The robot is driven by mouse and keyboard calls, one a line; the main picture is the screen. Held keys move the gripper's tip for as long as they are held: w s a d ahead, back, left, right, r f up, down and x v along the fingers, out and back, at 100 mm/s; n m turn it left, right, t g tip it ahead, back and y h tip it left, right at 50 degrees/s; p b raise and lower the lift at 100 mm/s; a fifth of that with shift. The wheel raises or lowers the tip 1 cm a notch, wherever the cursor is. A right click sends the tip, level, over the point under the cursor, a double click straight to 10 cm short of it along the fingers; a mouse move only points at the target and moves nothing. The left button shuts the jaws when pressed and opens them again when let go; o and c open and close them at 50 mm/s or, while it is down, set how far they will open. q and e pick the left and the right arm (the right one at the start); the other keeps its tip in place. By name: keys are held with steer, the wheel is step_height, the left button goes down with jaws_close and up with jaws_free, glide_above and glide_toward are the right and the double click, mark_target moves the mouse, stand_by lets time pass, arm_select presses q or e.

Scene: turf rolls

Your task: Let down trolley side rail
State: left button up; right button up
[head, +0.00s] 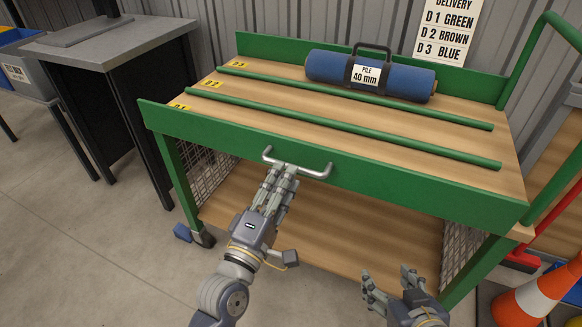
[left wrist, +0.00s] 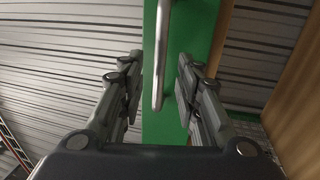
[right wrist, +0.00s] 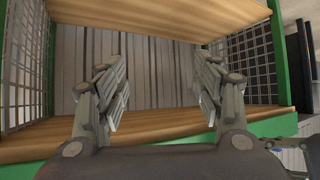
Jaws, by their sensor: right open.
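The trolley's green side rail (head: 420,186) stands upright along the near edge of the wooden top deck (head: 290,128). A silver bar handle (head: 316,175) is fixed on its outer face. My left gripper (head: 284,169) is at the handle's left half. In the left wrist view the handle bar (left wrist: 161,55) lies between the two open fingers (left wrist: 158,90), with a gap on each side, and the green rail (left wrist: 203,35) is behind it. My right gripper (head: 390,283) is open and empty, low in front of the trolley. In the right wrist view its fingers (right wrist: 160,92) face the lower shelf (right wrist: 165,122).
A blue turf roll (head: 408,80) labelled "PILE 40 mm" lies at the back of the deck. Two green bars (head: 330,122) divide the deck into lanes. A grey-topped bench (head: 110,45) stands left; an orange cone (head: 540,297) stands right. The floor at front left is clear.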

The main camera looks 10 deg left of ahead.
arm_select(q)
steer(key=shift+x, duration=2.1)
arm_select(e)
steer(key=shift+w+a+r+t, duration=0.2)
steer(key=shift+w+r+t, duration=0.15)
steer(key=shift+w+r, duration=0.15)
steer(key=shift+w+a+r+t, duration=0.2)
steer(key=shift+w+r+t, duration=0.2)
steer(key=shift+r, duration=0.2)
arm_select(q)
jaws_close()
